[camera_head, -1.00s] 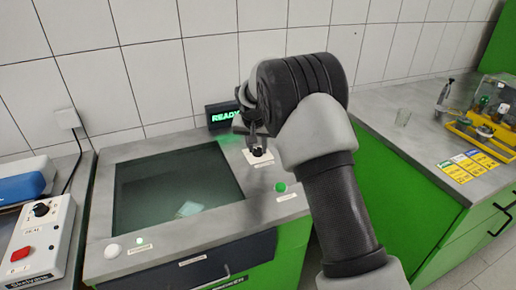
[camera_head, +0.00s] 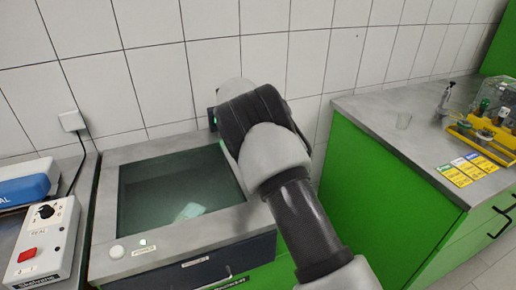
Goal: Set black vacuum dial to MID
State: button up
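The bench-top chamber (camera_head: 165,241) with the dark glass lid stands at centre left. In the earlier picture a black dial on a white plate sat on its right-hand rim, below the READY display; now my arm covers that spot and the dial is hidden. I cannot read its setting. My gripper is hidden behind my own grey and black arm, so its fingers and any contact with the dial do not show. Another black dial (camera_head: 45,211) sits on the white control box at the left, above a red button (camera_head: 27,255).
Only a sliver of the display (camera_head: 213,119) shows at the wall. A white button (camera_head: 117,252) is on the chamber's front rim. A blue device (camera_head: 25,187) stands behind the control box.

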dwell(0.4)
jog(key=o, duration=1.1)
jog(key=shift+c, duration=0.2)
jog(key=shift+r, duration=0.1)
jog(key=p+v, duration=0.2)
jog(key=v, duration=1.5)
jog(key=shift+r, duration=0.2)
